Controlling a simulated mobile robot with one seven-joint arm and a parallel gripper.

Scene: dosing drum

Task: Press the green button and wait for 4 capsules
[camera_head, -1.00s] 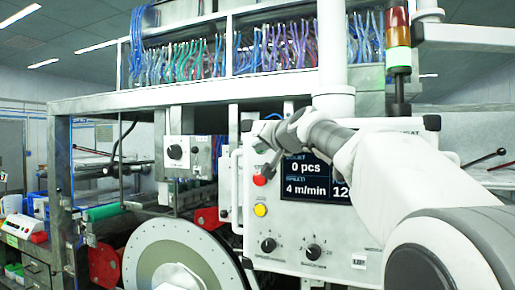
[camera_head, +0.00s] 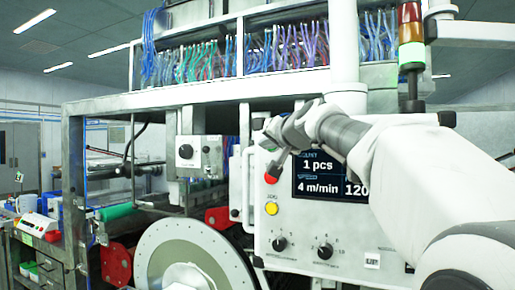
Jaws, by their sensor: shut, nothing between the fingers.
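The white control panel (camera_head: 322,258) stands right of centre. Its display (camera_head: 312,176) reads 1 pcs, 4 m/min and 120. A red button (camera_head: 270,178) and a yellow button (camera_head: 271,208) show in a column left of the display. My gripper (camera_head: 266,138) is shut and empty at the panel's upper left. Whether it touches a button cannot be told. The pale dosing drum (camera_head: 160,250) is at bottom centre. No capsules can be made out.
A light tower (camera_head: 411,45) with a bright green lower segment stands above the panel. Two black knobs (camera_head: 302,246) sit low on the panel. A small control box (camera_head: 194,156) hangs left of it. A metal frame (camera_head: 74,190) stands further left.

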